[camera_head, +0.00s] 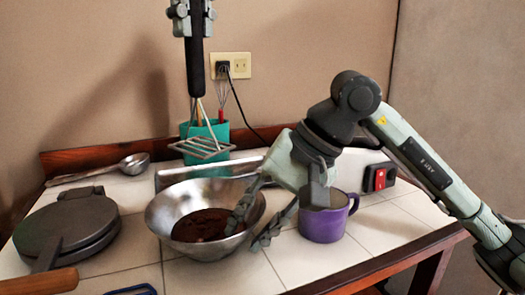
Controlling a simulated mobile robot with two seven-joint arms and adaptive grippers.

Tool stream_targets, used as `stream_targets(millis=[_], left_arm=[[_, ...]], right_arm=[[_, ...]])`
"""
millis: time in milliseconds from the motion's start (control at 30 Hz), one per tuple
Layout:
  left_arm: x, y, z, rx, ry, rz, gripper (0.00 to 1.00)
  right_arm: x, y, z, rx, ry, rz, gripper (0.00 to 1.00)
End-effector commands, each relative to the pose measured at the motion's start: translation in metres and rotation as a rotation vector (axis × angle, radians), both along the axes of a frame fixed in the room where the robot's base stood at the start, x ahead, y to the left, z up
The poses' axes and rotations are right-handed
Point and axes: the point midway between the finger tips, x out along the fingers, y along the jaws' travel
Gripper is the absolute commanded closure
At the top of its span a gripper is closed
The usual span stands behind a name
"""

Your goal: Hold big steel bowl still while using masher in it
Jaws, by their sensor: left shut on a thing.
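The big steel bowl (160,214) stands upright on the white tiled table, with dark brown contents (203,226) in it. My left gripper (194,30) is at the top, shut on the black handle of the masher (200,147). The masher hangs head down, its wire grid in the air above and behind the bowl. My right gripper (257,222) is at the bowl's right rim with its fingers apart. One finger overlaps the rim on the bowl side, the other is outside it. I cannot tell whether either finger touches the bowl.
A purple mug (325,222) stands close right of my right gripper. A dark round iron (65,228) lies to the left, with a steel ladle (105,170) behind it. A teal utensil holder (218,133) stands behind the masher. A red switch box (379,177) is at the back right.

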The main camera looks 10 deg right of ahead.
Motion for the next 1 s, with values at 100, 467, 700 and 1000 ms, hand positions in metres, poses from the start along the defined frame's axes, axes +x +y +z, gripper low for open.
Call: stream_targets(millis=[100,467,700,1000], left_arm=[[0.0000,0.0000,0.0002,0.000,0.000,0.000,1.00],[0.0000,0.0000,0.0001,0.000,0.000,0.000,1.00],[0.0000,0.0000,0.0001,0.000,0.000,0.000,1.00],[0.0000,0.0000,0.0001,0.000,0.000,0.000,1.00]], right_arm=[[0.0002,0.0014,-0.0025,0.000,0.001,0.001,0.72],[0.0004,0.0014,-0.0023,0.000,0.000,0.000,0.90],[0.0004,0.0013,-0.0022,0.000,0.000,0.000,1.00],[0.0003,0.0012,-0.0024,-0.001,0.000,0.000,1.00]])
